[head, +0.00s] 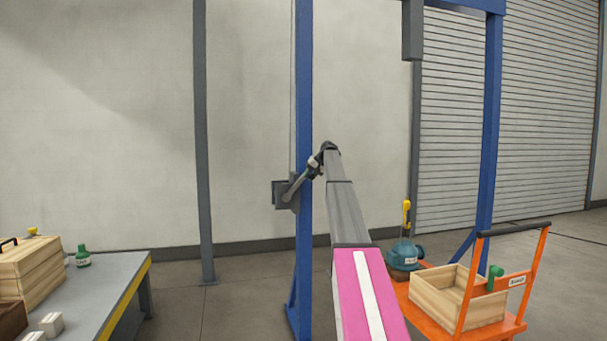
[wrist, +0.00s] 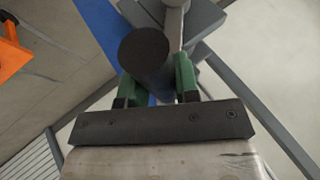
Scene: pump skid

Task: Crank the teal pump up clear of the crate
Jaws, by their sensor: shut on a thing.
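The teal pump (head: 404,254) is at the right in the head view, with a yellow fitting (head: 406,213) standing above it. It sits low at the orange cart, just left of and behind the open wooden crate (head: 440,301); its underside is partly hidden. The winch (head: 281,192) is on the left blue post, with its grey crank arm (head: 298,184) slanting up to the right. My gripper (wrist: 157,82) is shut on the dark round crank handle (wrist: 144,48), its green fingers on either side. In the head view, my arm partly hides the grip.
The orange cart (head: 511,327) carries the crate; a green part (head: 495,272) shows beside its push bar. A grey block (head: 412,30) hangs from the blue gantry (head: 490,120). At left, a grey table (head: 112,285) holds a wooden box (head: 33,272) and a green bottle (head: 83,257).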

